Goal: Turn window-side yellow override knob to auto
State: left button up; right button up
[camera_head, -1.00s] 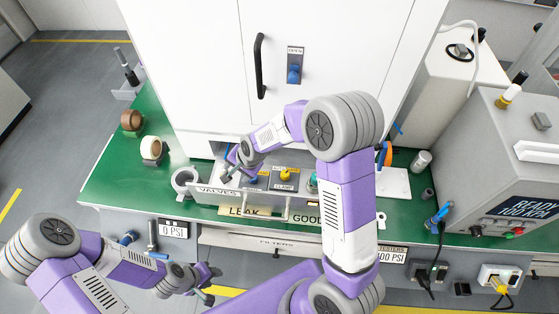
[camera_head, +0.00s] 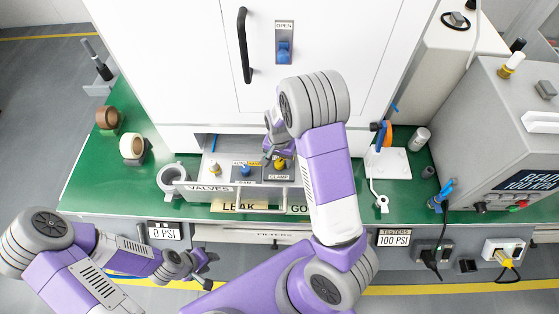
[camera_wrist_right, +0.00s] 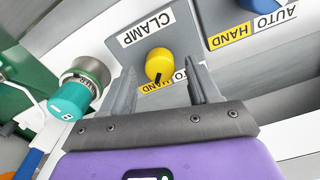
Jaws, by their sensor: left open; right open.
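The yellow knob (camera_head: 281,163) stands on a grey plate labelled CLAMP, in the tray marked VALVES (camera_head: 212,189). In the right wrist view the yellow knob (camera_wrist_right: 159,66) shows between and just past my right gripper's fingers (camera_wrist_right: 161,82). The fingers are spread on either side of it; contact cannot be told. A finger partly covers its AUTO/HAND label. In the head view my right gripper (camera_head: 273,152) is over the CLAMP plate, partly hidden by its arm. My left gripper (camera_head: 208,271) is open and empty in front of the bench.
A blue knob (camera_head: 245,170) with its own HAND/AUTO label is beside the yellow one. A teal-capped fitting (camera_wrist_right: 73,96) stands close to the right gripper. The white cabinet (camera_head: 180,70) rises behind. Tape rolls (camera_head: 132,146) sit on the green bench at left.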

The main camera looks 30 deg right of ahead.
jog(key=shift+f, duration=0.4)
jog(key=c, duration=1)
jog(key=shift+c, duration=0.2)
